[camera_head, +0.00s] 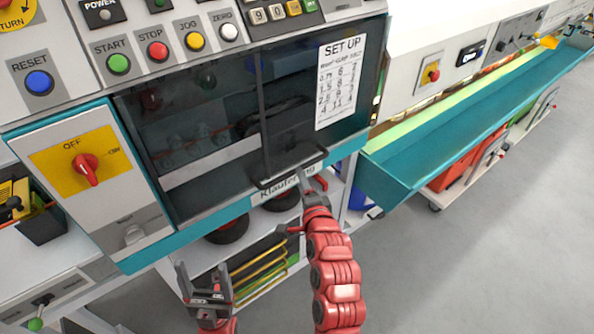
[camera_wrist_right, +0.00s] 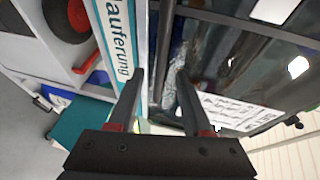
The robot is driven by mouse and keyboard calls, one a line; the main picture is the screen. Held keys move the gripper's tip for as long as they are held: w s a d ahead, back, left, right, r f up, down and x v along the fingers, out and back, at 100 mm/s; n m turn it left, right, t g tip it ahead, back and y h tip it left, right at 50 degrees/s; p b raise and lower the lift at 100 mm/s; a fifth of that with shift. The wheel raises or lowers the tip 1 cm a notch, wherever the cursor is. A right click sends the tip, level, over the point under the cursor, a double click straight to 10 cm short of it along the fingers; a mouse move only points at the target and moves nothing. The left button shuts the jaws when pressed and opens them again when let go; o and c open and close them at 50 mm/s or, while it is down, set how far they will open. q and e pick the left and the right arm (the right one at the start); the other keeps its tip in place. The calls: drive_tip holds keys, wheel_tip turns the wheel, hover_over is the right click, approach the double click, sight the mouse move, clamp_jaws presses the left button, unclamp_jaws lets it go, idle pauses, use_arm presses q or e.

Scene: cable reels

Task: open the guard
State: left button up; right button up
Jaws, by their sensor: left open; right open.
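The guard (camera_head: 215,125) is a dark see-through panel on the front of the machine, and it looks shut. Its black bar handle (camera_head: 292,168) runs along the lower edge. My right gripper (camera_head: 305,180) is at this handle with its fingers pointing up toward it. In the right wrist view, my right gripper (camera_wrist_right: 160,75) is open, with the dark handle bar (camera_wrist_right: 165,45) between its two fingers; contact cannot be told. My left gripper (camera_head: 204,283) is open and empty, below the machine front and away from the guard.
Above the guard is a button panel (camera_head: 155,50). A yellow plate with a red rotary switch (camera_head: 86,168) is left of the guard. A set-up sheet (camera_head: 339,80) shows at its right. A shelf with reels (camera_head: 228,230) lies below.

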drive_tip(key=x, duration=0.5)
drive_tip(key=shift+r+p, duration=0.1)
drive_tip(key=shift+p, duration=0.3)
drive_tip(key=shift+w+a, duration=0.1)
drive_tip(key=shift+w, duration=0.25)
clamp_jaws()
drive_tip(key=shift+f, duration=0.25)
idle(0.5)
